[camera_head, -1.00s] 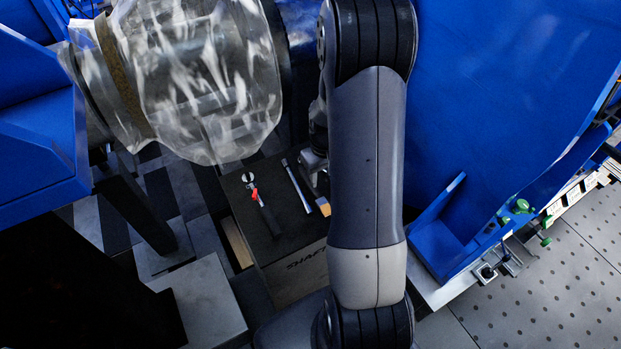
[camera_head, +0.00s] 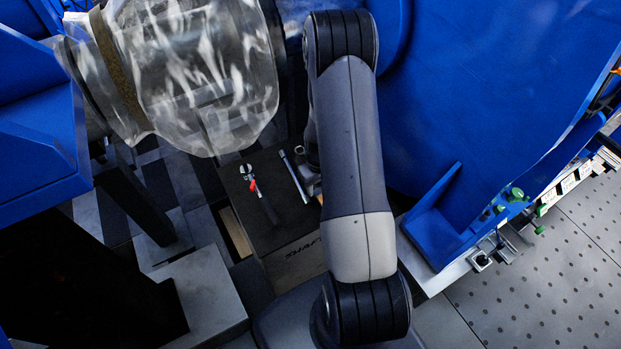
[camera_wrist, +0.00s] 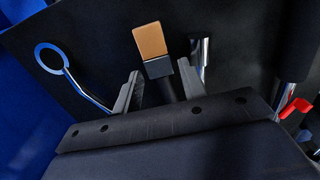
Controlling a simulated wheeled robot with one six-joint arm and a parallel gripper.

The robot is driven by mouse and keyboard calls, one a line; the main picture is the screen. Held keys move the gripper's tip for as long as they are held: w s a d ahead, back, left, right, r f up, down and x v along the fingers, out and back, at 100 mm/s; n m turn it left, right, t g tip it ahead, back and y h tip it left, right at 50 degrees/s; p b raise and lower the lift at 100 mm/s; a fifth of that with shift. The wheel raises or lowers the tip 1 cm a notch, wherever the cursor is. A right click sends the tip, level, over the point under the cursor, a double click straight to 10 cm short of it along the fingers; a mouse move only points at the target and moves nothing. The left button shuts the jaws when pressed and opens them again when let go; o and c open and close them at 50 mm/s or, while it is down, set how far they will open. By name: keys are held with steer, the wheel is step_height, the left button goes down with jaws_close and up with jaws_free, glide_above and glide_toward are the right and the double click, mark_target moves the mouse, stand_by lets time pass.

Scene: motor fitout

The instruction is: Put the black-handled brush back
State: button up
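The black-handled brush shows in the wrist view, with a tan head (camera_wrist: 151,40), a grey collar and a black handle running back between my fingers. My gripper (camera_wrist: 159,68) is open around the handle, with a visible gap on the left side; the right finger is close to the collar. The brush appears over the dark top of a box; I cannot tell whether it touches it. In the head view my arm hides the brush and most of my gripper.
The dark box (camera_head: 240,182), lettered on its front, carries a red-marked tool (camera_head: 258,192) and a chrome bar (camera_head: 294,176). A ring-ended tool (camera_wrist: 51,58) lies left in the wrist view. A plastic-wrapped cylinder (camera_head: 195,75) and a blue housing (camera_head: 480,90) stand close by.

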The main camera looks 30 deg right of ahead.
steer(key=shift+f, duration=0.5)
steer(key=shift+c, duration=0.2)
steer(key=c, duration=0.8)
steer(key=shift+r, duration=0.1)
step_height(320, 180, up, 10)
steer(key=b, duration=0.1)
steer(key=w+a, duration=0.3)
steer(key=a, duration=1)
steer(key=shift+w+a+r, duration=0.25)
steer(key=shift+a+r, duration=0.05)
steer(key=shift+a, duration=0.05)
